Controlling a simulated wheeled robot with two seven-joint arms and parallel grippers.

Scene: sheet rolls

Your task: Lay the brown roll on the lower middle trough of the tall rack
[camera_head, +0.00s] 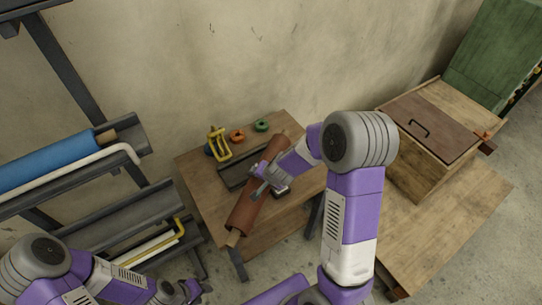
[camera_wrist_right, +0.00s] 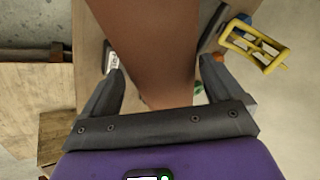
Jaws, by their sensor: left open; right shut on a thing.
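The brown roll (camera_head: 250,205) is a long cylinder with pale core ends, slanting over the small wooden table. My right gripper (camera_head: 268,178) is shut on it around its middle. In the right wrist view the roll (camera_wrist_right: 150,50) runs between the fingers of the right gripper (camera_wrist_right: 162,78). I cannot tell whether the roll touches anything beneath. The tall rack (camera_head: 65,65) of dark metal stands at the left, with a blue roll (camera_head: 50,162) in a higher trough. A lower trough (camera_head: 125,218) below it looks empty in its visible part. My left gripper (camera_head: 188,292) is open and empty near the rack's foot.
The small table (camera_head: 200,170) holds a dark cradle (camera_head: 238,178), a yellow-framed tool (camera_head: 220,145), and orange (camera_head: 237,135) and green (camera_head: 262,125) rings. A wooden chest (camera_head: 425,150) stands at the right.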

